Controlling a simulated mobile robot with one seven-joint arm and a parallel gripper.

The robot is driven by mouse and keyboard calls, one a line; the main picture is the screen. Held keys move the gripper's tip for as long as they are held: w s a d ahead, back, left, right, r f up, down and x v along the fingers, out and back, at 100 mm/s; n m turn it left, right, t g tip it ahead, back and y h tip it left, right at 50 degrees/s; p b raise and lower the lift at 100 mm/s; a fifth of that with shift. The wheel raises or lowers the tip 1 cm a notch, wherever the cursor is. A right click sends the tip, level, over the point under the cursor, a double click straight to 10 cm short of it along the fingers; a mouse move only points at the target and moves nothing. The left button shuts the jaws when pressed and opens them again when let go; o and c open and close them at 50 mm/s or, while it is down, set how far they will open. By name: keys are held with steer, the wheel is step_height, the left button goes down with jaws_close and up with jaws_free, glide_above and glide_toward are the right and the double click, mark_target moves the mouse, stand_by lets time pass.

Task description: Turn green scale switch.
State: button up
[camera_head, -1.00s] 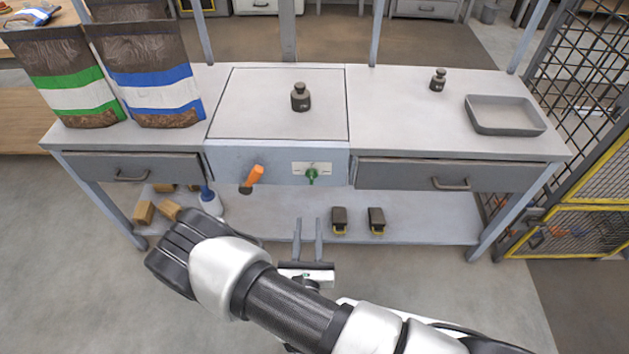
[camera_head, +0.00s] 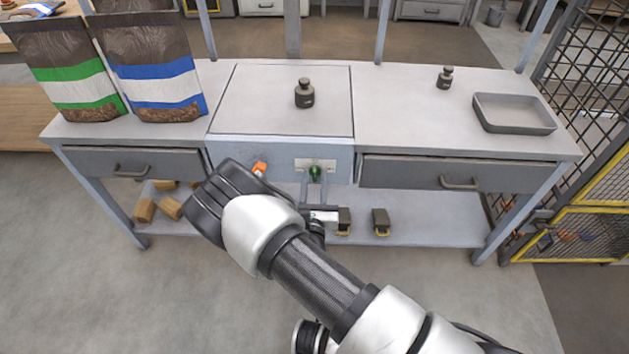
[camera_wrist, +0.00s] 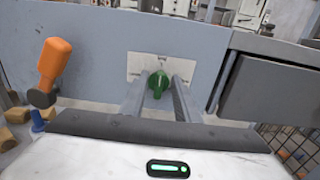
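The green scale switch (camera_head: 315,172) is a small knob on a pale plate (camera_head: 327,164) on the front panel of the grey scale box. It also shows in the wrist view (camera_wrist: 158,82), near the top middle. My gripper (camera_head: 316,181) is in front of the switch with its two fingers pointing at the panel. In the wrist view the fingers (camera_wrist: 159,94) are apart, one on each side of the green knob, with gaps showing beside it. Whether the fingertips reach the plate is hard to tell.
An orange-handled lever (camera_wrist: 52,68) sticks out left of the switch; my arm partly covers it in the head view. A drawer (camera_head: 458,175) is at the right. A dark weight (camera_head: 304,95) stands on the scale top. Bags (camera_head: 160,88) stand at the left.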

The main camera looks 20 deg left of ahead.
steer(key=shift+c, duration=0.4)
jaws_close()
steer(key=n+p, duration=0.1)
steer(key=n, duration=0.1)
steer(key=shift+s+a+n, duration=0.1)
steer(key=shift+a+n, duration=0.05)
steer(key=shift+n, duration=0.25)
steer(key=shift+a+f+n+p, duration=0.15)
steer(key=shift+n+p, duration=0.5)
steer(key=shift+n, duration=1.15)
steer(key=shift+o, duration=0.4)
jaws_free()
